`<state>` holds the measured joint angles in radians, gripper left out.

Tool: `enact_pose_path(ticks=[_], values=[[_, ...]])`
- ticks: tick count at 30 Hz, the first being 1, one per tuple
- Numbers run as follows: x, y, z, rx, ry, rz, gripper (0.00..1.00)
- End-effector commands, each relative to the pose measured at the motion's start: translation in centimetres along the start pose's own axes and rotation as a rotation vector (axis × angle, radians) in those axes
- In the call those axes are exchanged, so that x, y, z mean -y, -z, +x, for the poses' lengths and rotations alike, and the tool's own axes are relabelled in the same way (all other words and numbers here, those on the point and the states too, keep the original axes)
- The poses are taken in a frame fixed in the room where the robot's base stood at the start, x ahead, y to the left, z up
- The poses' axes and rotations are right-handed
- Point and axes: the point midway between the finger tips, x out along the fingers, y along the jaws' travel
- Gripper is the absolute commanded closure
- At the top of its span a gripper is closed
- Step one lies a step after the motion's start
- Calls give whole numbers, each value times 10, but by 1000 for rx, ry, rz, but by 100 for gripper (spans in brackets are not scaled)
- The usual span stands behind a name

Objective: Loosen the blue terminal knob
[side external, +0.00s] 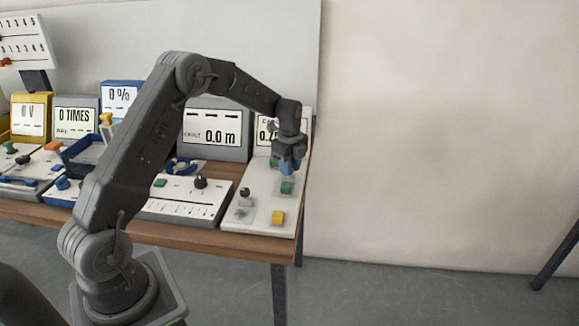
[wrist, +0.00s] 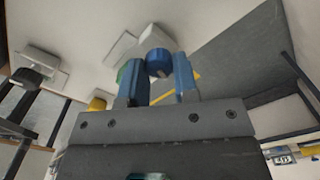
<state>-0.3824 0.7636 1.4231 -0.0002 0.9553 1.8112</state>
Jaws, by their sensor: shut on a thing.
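The blue terminal knob (wrist: 158,60) shows in the wrist view between the blue fingers of my gripper (wrist: 159,72). My gripper is shut on it. In the side external view my gripper (side external: 288,167) points down over the white panel (side external: 262,183) at the right end of the bench. There the fingers and the knob blend into one blue patch, so the knob cannot be told apart. How far the knob is turned cannot be told.
A display reading 0.0 m (side external: 216,132) stands left. The bench's right edge is close.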

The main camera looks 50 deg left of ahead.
Motion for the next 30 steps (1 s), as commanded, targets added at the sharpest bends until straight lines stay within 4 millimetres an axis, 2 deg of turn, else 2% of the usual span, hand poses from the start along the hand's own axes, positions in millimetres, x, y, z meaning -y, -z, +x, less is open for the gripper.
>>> enact_pose_path(ticks=[30], values=[[4,-2,-2,0,3,-967,96]])
